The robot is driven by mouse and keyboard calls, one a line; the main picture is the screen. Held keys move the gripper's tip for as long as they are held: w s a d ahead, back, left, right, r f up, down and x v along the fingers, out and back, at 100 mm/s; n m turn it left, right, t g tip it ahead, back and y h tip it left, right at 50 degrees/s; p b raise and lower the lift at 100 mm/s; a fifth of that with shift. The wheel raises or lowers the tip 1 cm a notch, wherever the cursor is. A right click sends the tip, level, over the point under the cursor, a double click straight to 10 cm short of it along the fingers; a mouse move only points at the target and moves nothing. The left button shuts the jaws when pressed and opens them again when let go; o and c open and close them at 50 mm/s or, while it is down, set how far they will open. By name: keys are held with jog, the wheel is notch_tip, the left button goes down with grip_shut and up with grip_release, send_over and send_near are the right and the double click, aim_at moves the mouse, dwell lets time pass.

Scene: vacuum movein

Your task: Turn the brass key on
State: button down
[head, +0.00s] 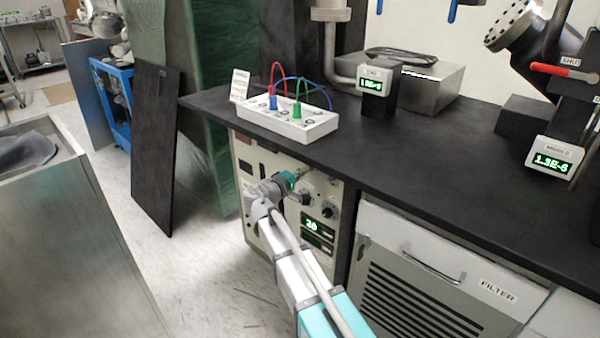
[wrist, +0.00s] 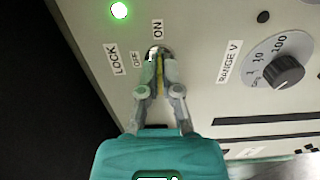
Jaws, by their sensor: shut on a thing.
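In the wrist view my gripper (wrist: 159,75) is shut on the brass key (wrist: 160,72), which shows as a thin yellow strip between the fingertips. The key stands at a silver lock (wrist: 155,51) on the cream panel. The strip runs roughly upright in the picture, in line with the ON label (wrist: 157,28). The OFF label (wrist: 136,60) and LOCK label (wrist: 113,58) are to its left. The fingers partly hide the key and lock. In the head view my gripper (head: 285,182) is at the panel's upper part; the key cannot be made out there.
A green lamp (wrist: 119,10) glows on the panel. A RANGE V knob (wrist: 283,73) is right of the lock. In the head view, the black worktop (head: 380,160) overhangs the cabinet (head: 322,196), whose green display reads 20. A filter unit (head: 430,270) is at right.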

jog(key=shift+w+a, duration=0.1)
jog(key=shift+w, duration=0.05)
jog(key=c, duration=0.9)
grip_release()
jog(key=shift+o, duration=0.3)
jog(key=v, duration=1.2)
jog(key=shift+s, duration=0.2)
